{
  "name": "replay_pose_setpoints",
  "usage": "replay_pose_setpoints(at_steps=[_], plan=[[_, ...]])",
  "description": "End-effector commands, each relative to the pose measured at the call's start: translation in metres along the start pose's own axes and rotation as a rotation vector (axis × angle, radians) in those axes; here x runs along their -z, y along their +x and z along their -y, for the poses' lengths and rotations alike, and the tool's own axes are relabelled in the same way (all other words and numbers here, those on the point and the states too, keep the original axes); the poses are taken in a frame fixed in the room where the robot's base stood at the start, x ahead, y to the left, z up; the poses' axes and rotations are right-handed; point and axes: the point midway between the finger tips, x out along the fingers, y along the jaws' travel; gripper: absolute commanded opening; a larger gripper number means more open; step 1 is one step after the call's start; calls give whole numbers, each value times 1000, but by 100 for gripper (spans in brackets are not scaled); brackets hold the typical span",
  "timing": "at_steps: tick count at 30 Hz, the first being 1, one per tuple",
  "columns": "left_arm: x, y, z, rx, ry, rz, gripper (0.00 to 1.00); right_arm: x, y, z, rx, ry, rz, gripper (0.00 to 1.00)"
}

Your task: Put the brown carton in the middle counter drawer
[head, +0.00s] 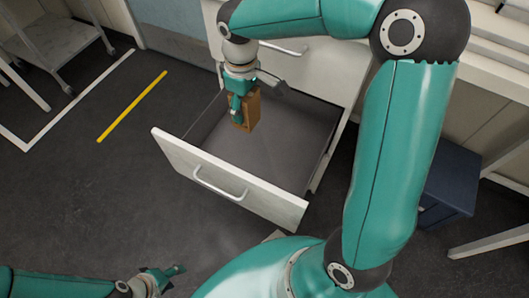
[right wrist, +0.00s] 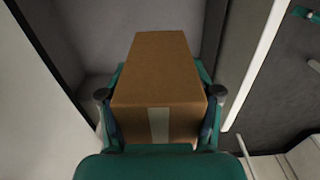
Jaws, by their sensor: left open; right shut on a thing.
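The brown carton (head: 252,110) is held by my right gripper (head: 239,108), which is shut on it, over the open counter drawer (head: 285,128). In the right wrist view the carton (right wrist: 158,75) sits between the two fingers of my right gripper (right wrist: 158,115), with a pale strip of tape on its near face. The drawer has a white front with a metal handle, and its grey inside looks empty. Whether the carton touches the drawer floor I cannot tell. My left gripper (head: 165,277) is open and empty, low over the floor at the bottom left.
A closed drawer front with a handle (head: 290,50) is behind the open drawer. A dark blue box-like unit (head: 450,180) stands at the right under the counter. A wheeled cart (head: 55,42) is at the upper left. The floor left of the drawer is clear, with a yellow line (head: 132,106).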

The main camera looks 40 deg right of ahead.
Motion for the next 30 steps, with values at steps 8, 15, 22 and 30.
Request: replay_pose_setpoints(at_steps=[8, 15, 22, 30], plan=[[0, 24, 9, 0, 0, 0, 49, -9, 23, -1, 0, -28, 1, 23], [0, 40, 15, 0, 0, 0, 49, -10, 71, -1, 2, -29, 5, 23], [0, 60, 22, 0, 0, 0, 49, -10, 131, -1, 2, -29, 4, 23], [0, 68, 24, 0, 0, 0, 49, -9, 160, -1, 0, -31, 0, 23]])
